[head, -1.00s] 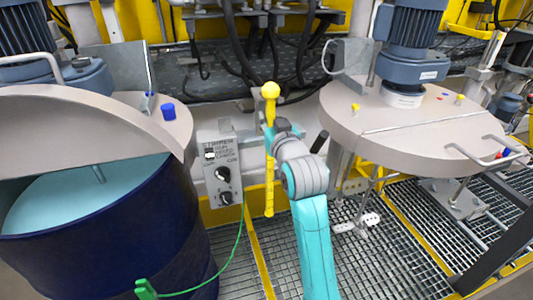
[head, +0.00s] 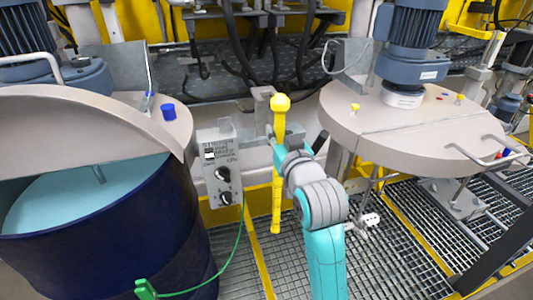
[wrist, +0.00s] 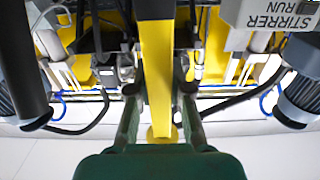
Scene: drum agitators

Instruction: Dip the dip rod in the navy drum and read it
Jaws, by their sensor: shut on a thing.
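The yellow dip rod (head: 278,180) hangs upright with its ball knob on top, between the two drums. My gripper (head: 277,143) is shut on its upper part. In the wrist view the rod (wrist: 156,75) stands between the two dark green fingers (wrist: 158,108). The navy drum (head: 120,250) is at the left, with its lid part open and pale blue liquid (head: 85,190) showing inside. The rod is to the right of this drum, outside it and apart from it. The rod's scale cannot be read from here.
A grey stirrer control box (head: 221,170) stands between the navy drum and the rod. A green cable runs from it to a green clamp (head: 146,289) on the drum. A second drum with a closed beige lid (head: 400,125) is at the right. Motors stand above both lids.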

